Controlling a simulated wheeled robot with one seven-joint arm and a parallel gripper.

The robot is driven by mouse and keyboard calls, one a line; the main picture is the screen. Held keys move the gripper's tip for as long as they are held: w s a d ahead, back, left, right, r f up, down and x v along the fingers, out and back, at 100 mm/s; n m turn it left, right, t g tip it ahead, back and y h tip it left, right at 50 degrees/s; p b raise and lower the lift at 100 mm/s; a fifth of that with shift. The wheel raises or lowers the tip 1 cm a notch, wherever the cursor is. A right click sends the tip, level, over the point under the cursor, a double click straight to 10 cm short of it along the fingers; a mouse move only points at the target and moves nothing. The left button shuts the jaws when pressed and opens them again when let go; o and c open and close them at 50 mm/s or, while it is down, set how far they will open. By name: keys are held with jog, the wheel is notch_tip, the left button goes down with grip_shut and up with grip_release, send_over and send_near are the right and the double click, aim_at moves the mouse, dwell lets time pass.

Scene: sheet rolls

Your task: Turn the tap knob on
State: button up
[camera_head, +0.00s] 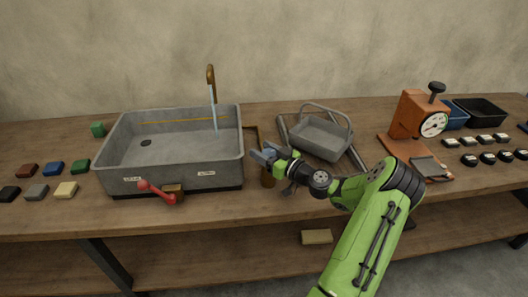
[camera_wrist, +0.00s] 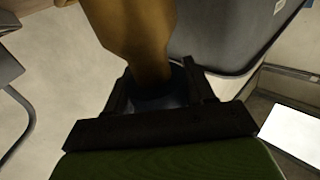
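The tap knob is blue and sits on a brown post (camera_head: 267,179) just right of the sink. In the wrist view the knob (camera_wrist: 160,98) is dark blue and partly hidden, with the brown post (camera_wrist: 135,35) beyond it. My gripper (camera_head: 267,154) is at the knob; in the wrist view its dark fingers (camera_wrist: 157,92) lie on both sides and look closed against it. The brown spout (camera_head: 211,80) stands behind the grey sink (camera_head: 120,165), and a pale blue stream of water (camera_head: 215,118) runs from it into the basin.
A red lever (camera_head: 157,192) on a brown block sticks out from the sink front. Several coloured blocks (camera_head: 53,168) lie left of the sink. The wooden table (camera_head: 230,215) is bare in front.

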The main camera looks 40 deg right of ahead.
jog(key=c, duration=0.4)
jog(key=shift+f+h+b, duration=0.1)
jog(key=shift+h+b, duration=0.2)
jog(key=m+h+b, duration=0.2)
jog(key=h, duration=0.1)
jog(key=m+h+b, duration=0.1)
jog(key=shift+d+f+b, duration=0.1)
jog(key=shift+d+b, duration=0.15)
jog(key=shift+b, duration=0.1)
jog(key=shift+s+d+m+g+h+b, duration=0.15)
jog(key=shift+m+g+h+b, duration=0.2)
jog(key=shift+m+h, duration=0.55)
jog(key=shift+w+d+m+g+h+b, duration=0.1)
jog(key=shift+m+g+h+b, duration=0.3)
jog(key=shift+h, duration=0.8)
jog(key=shift+d+r, duration=0.1)
jog(key=shift+r, duration=0.1)
jog(key=o, duration=0.9)
jog(key=shift+o, duration=0.2)
